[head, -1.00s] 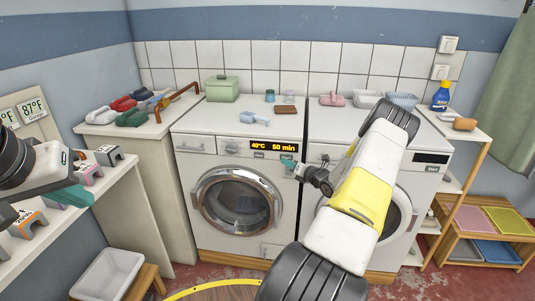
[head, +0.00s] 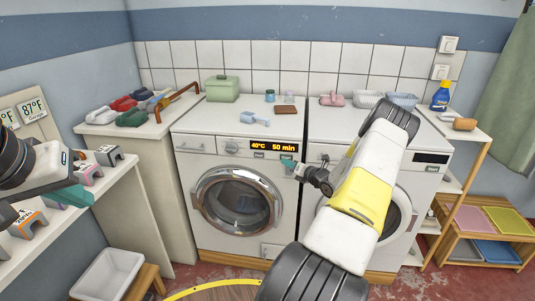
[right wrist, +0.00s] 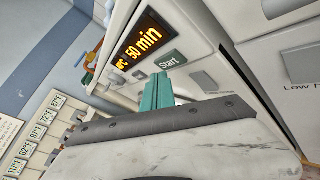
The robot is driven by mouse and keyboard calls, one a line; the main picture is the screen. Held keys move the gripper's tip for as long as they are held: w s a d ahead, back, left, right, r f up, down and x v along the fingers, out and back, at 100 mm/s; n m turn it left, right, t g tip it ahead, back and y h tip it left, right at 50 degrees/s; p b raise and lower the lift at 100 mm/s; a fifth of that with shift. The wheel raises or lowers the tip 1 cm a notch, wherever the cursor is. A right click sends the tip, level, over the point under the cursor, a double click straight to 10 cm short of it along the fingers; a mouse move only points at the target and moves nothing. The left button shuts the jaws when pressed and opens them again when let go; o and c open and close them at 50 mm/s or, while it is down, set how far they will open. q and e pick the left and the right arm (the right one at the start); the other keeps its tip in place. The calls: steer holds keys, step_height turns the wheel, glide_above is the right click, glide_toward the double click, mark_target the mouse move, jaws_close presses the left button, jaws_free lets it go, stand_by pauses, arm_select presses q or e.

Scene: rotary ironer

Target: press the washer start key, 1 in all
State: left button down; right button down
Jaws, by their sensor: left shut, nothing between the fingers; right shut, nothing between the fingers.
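The washer (head: 208,163) is the left white machine in the head view, with an orange display (head: 273,147) reading 40°C and 50 min. Its Start key (right wrist: 170,60) is a grey-green labelled button beside the display in the right wrist view. My right gripper (head: 288,164) is shut and empty, its teal fingertips at the washer's front panel just below the key. In the right wrist view the fingertips (right wrist: 158,90) are close to the key; I cannot tell whether they touch. My left gripper (head: 80,196) is shut and empty by the shelf at the left.
A second white machine (head: 432,175) stands to the right, partly behind my right arm. A white basin (head: 107,272) stands low at the left. The space before the washer door is clear.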

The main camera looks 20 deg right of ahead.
steer(key=shift+w+d, duration=0.1)
steer(key=shift+w, duration=0.05)
stand_by(0.5)
steer(key=shift+w+d, duration=0.1)
steer(key=shift+w, duration=0.1)
steer(key=shift+w+d, duration=0.25)
steer(key=shift+w, duration=0.1)
stand_by(0.7)
stand_by(0.3)
steer(key=shift+s+a, duration=0.45)
steer(key=shift+s, duration=0.25)
